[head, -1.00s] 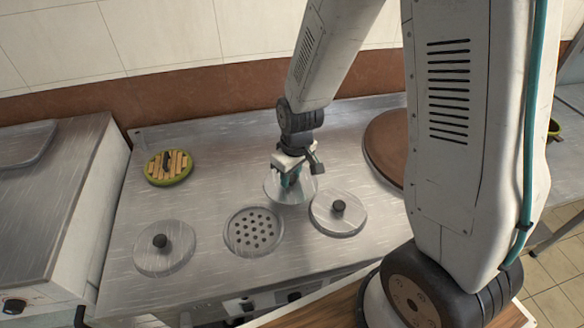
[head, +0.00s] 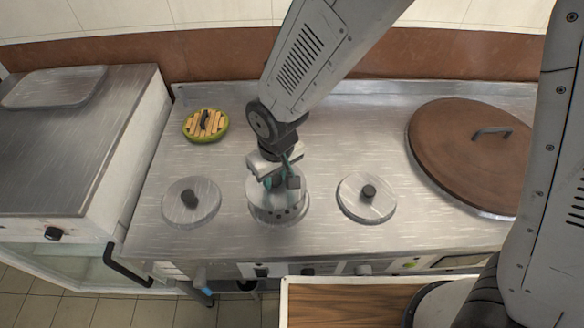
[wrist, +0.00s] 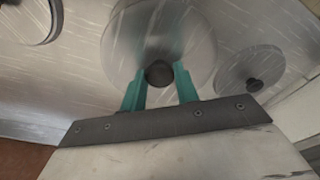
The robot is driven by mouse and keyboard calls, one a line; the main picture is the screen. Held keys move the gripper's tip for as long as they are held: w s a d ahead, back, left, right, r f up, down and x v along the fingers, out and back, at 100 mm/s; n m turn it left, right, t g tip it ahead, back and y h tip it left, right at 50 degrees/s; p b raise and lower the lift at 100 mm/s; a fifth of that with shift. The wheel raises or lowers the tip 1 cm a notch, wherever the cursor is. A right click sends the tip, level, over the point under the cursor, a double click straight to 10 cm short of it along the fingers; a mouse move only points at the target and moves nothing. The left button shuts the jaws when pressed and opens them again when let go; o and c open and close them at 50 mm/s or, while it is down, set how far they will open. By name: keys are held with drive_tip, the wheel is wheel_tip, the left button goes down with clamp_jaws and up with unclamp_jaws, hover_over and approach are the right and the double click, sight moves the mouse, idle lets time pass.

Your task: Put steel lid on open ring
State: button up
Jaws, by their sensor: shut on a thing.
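My gripper (head: 280,183) is shut on the dark knob (wrist: 159,73) of a steel lid (head: 257,188). In the wrist view the teal fingertips stand on either side of that knob, and the round lid (wrist: 150,35) spreads beyond them. In the head view the held lid is over the open ring (head: 280,214) in the middle of the front row. It covers the ring's back part, and a few dark holes show at the front edge. The lid looks a little above the ring; the exact gap cannot be told.
Seated steel lids stand to the left (head: 191,203) and right (head: 367,199) of the ring. A large brown lid (head: 470,150) fills the right. The steel top between them is clear.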

sight(278, 188)
drive_tip(key=f, duration=0.3)
drive_tip(key=shift+w+d, duration=0.1)
drive_tip(key=shift+d, duration=0.2)
drive_tip(key=shift+f, duration=1.1)
drive_tip(key=shift+f, duration=0.55)
idle(0.3)
drive_tip(key=o, duration=0.8)
drive_tip(key=shift+o, duration=0.2)
drive_tip(key=shift+r, duration=0.1)
drive_tip(key=shift+s+d+r, duration=0.1)
drive_tip(key=shift+s+r, duration=0.1)
drive_tip(key=shift+r, duration=1.6)
drive_tip(key=shift+s+d+r, duration=0.15)
drive_tip(key=shift+r, duration=1.6)
drive_tip(key=shift+s+d+r, duration=0.1)
drive_tip(key=shift+s+r, duration=0.1)
drive_tip(key=shift+r, duration=1.6)
